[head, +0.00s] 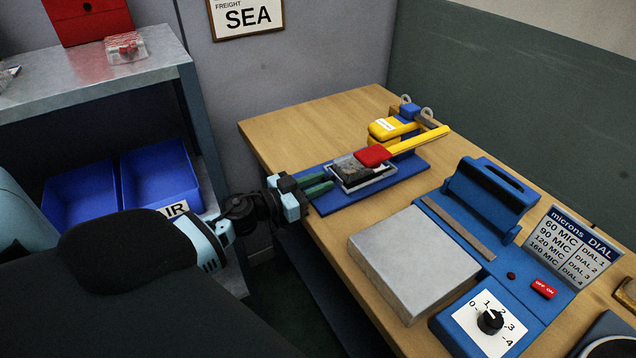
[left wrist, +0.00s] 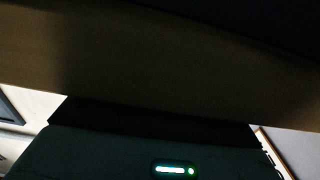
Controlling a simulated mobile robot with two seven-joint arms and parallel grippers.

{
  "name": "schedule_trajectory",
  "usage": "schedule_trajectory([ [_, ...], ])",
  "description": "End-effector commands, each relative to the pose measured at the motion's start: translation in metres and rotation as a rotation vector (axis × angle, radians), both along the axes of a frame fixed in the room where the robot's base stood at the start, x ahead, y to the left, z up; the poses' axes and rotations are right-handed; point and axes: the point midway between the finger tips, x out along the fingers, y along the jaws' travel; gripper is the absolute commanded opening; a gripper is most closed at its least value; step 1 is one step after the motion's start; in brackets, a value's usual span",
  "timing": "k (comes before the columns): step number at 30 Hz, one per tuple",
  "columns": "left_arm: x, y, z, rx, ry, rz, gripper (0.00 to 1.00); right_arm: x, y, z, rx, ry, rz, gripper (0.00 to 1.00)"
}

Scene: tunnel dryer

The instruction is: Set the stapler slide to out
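The yellow stapler (head: 385,128) stands at the far end of a blue base (head: 335,201) on the wooden table in the head view. A red block (head: 373,155) sits at the tray's far side, by the yellow bar. My left gripper (head: 331,182) has two green fingers at the tray's near left end. A narrow gap shows between them; I cannot tell whether they touch or grip anything. The left wrist view is too dark to show the fingers. My right gripper is not in view.
A blue sealer with a grey plate (head: 415,262), dial (head: 490,320) and microns sign (head: 571,246) stands right of the stapler. Blue bins (head: 160,180) and a metal shelf (head: 90,75) are at the left. Bare wood (head: 290,135) lies behind the blue base.

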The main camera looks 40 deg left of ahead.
Motion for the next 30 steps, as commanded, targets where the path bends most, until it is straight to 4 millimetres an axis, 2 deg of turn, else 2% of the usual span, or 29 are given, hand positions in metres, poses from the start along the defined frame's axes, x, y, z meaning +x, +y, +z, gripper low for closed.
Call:
schedule_trajectory([
  [2, 0.000, 0.000, 0.000, 0.000, 0.000, 0.000, 0.00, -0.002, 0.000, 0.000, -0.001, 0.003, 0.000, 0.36],
  [11, -0.006, 0.002, 0.001, -0.002, 0.001, 0.000, 0.00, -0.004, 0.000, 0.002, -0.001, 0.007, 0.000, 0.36],
  [22, -0.059, 0.024, 0.002, -0.001, 0.002, 0.000, 0.00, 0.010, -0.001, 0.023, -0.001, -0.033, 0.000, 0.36],
  [30, -0.074, 0.030, 0.000, 0.000, 0.000, -0.001, 0.00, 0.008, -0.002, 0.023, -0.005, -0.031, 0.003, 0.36],
])
